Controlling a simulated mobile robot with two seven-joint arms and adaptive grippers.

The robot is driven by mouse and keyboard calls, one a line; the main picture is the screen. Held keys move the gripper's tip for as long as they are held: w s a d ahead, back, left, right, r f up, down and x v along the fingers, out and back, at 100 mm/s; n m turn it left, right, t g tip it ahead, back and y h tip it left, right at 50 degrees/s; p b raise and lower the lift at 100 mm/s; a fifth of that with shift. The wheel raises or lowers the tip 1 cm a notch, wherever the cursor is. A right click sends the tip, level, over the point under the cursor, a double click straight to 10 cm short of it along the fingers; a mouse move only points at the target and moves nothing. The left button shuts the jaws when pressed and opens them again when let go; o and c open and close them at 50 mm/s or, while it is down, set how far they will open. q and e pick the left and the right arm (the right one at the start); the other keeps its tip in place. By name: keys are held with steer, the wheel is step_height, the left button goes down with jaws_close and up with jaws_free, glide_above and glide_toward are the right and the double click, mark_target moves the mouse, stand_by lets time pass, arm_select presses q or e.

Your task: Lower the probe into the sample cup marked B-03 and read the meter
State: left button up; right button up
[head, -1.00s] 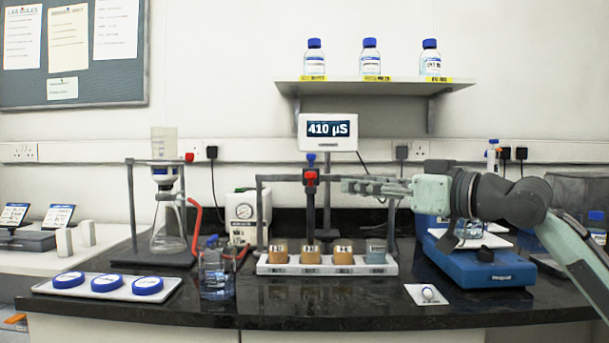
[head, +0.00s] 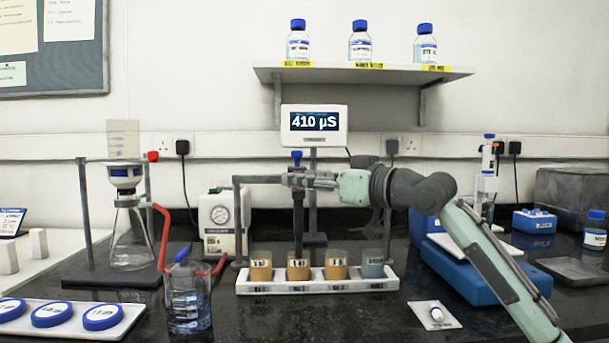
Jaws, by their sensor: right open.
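The meter (head: 314,122) at the back centre reads 410 µS. The probe (head: 298,215) is a dark upright rod with a blue top, hanging from a horizontal bar. Its lower end meets the second cup from the left (head: 298,272); I cannot tell if it is inside or behind. The white rack (head: 318,286) holds several cups, orange-brown except the grey-blue one at the right (head: 372,270). Their labels are too small to read, so I cannot pick out B-03. My right gripper (head: 292,180) is open at the probe's upper part, covering the clamp there. My left gripper is not in view.
A glass beaker (head: 187,308) stands left of the rack, with a gauge box (head: 220,222) behind. A filter flask (head: 130,240) is farther left. Blue-lidded dishes (head: 48,315) lie front left. A blue device (head: 485,272) stands right. The counter in front of the rack is clear.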

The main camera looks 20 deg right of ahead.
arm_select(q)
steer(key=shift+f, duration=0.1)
arm_select(e)
steer(key=shift+w+a, duration=0.15)
steer(key=shift+w, duration=0.05)
steer(key=shift+c, duration=0.5)
jaws_close()
